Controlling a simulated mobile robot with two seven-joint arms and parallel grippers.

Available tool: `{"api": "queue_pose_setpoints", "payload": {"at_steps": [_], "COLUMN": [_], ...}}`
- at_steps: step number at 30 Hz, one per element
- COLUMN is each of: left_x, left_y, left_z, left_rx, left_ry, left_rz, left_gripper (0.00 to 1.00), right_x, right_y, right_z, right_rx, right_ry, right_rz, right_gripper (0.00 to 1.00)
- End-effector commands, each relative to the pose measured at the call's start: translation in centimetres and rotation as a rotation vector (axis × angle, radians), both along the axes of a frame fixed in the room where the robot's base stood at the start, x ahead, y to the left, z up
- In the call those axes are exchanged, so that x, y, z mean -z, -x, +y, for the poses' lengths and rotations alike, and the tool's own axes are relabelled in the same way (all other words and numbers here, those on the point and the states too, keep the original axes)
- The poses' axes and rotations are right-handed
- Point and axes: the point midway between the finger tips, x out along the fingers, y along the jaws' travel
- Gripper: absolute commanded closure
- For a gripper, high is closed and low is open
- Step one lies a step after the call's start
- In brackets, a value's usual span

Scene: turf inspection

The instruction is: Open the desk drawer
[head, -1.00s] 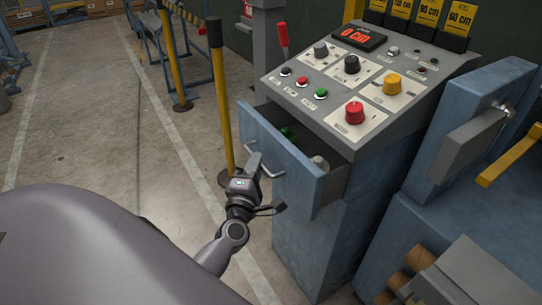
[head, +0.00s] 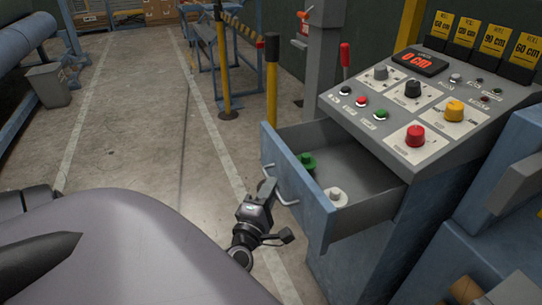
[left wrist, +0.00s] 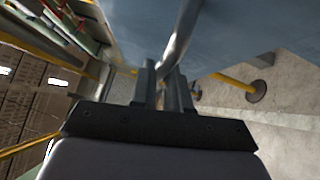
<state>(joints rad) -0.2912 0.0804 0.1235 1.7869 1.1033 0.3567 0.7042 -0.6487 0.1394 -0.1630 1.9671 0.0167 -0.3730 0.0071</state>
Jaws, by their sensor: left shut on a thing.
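The blue desk drawer (head: 312,208) stands well out from the grey control desk (head: 400,150), and its inside shows. A green knob-like part (head: 307,162) and a white one (head: 336,196) lie in it. My left gripper (head: 268,188) is at the drawer front, shut on the metal handle (head: 290,203). In the left wrist view, the fingers (left wrist: 166,78) are closed around the handle bar (left wrist: 179,45), close to the blue drawer front (left wrist: 235,30). My right gripper does not show.
A yellow post (head: 271,85) stands just behind the drawer. Knobs, buttons and a red-tipped lever (head: 345,58) are on the desk top. The concrete floor (head: 150,130) to the left is clear up to a grey bin (head: 47,85).

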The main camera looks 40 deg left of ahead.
Motion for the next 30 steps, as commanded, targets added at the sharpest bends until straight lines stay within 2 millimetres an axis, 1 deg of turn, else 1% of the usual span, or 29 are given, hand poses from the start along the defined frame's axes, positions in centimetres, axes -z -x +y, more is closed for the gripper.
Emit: {"api": "queue_pose_setpoints", "payload": {"at_steps": [2,3,5,13,17,20,27,30], "left_x": [0.1,0.1,0.1,0.0,0.2,0.4,0.9,1.0], "left_y": [0.0,0.0,0.0,0.0,0.5,1.5,4.7,5.7], "left_z": [-0.1,-0.1,-0.1,-0.1,-0.3,-0.7,-2.1,-2.5], "left_rx": [0.002,0.002,0.002,0.001,0.001,0.002,0.002,0.002], "left_ry": [0.000,0.000,0.000,0.000,0.000,0.000,0.001,-0.001], "left_rz": [0.002,0.002,0.002,0.001,0.002,0.004,0.004,0.004], "left_gripper": [1.00,0.81,0.62,0.62,0.62,0.62,0.62,0.62], "right_x": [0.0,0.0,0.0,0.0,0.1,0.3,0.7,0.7], "right_y": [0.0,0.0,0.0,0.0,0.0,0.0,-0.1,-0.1], "right_z": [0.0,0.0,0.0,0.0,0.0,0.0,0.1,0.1], "right_rx": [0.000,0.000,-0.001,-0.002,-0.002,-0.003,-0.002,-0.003], "right_ry": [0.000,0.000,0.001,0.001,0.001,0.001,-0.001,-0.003], "right_rz": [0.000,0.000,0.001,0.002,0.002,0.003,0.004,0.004], "right_gripper": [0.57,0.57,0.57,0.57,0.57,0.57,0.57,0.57]}}
